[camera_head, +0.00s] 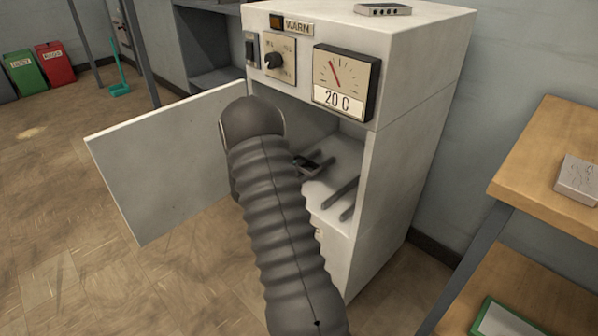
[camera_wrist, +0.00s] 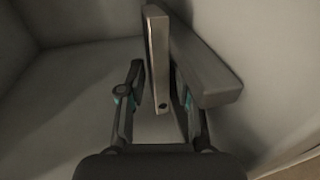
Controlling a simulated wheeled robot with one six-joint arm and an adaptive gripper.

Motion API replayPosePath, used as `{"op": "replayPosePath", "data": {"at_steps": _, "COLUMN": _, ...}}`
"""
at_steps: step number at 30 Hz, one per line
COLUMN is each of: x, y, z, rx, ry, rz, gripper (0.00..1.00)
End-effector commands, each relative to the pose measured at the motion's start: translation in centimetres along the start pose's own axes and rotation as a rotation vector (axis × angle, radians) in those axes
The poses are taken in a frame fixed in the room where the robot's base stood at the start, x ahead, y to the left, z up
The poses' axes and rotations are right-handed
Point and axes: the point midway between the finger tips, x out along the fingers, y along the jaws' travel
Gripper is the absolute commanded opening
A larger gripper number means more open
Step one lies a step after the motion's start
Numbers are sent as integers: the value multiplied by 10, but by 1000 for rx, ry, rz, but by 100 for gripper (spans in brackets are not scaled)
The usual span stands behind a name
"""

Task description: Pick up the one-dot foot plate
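In the wrist view a flat plate (camera_wrist: 157,50) stands on edge, with a pale narrow edge and one small dark dot near its lower end. It appears to be the one-dot foot plate. My gripper (camera_wrist: 160,78) has one finger on each side of it. A small gap shows between the left finger and the plate; the right finger is partly hidden against the dark side. A thick grey bar (camera_wrist: 204,75) lies close on the right. In the head view my arm reaches into the open warming cabinet (camera_head: 408,150) and hides most of the gripper.
The cabinet door (camera_head: 160,165) stands open to the left. Dark rails (camera_head: 342,192) show inside the cabinet. Its dial (camera_head: 345,83) reads 20 C. A wooden bench (camera_head: 545,150) with a small metal block (camera_head: 577,180) stands at right. Open floor lies at left.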

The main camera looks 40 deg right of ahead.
Motion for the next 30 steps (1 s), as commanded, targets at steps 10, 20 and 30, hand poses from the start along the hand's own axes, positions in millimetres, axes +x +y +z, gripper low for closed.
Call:
{"op": "replayPosePath", "data": {"at_steps": 10, "x": 0, "y": 1, "z": 0, "rx": 0, "ry": -1, "rz": 0, "gripper": 20}}
{"op": "replayPosePath", "data": {"at_steps": 20, "x": 0, "y": 0, "z": 0, "rx": 0, "ry": -1, "rz": -1, "gripper": 0}}
{"op": "replayPosePath", "data": {"at_steps": 30, "x": -4, "y": 21, "z": 0, "rx": 3, "ry": -1, "rz": 0, "gripper": 0}}
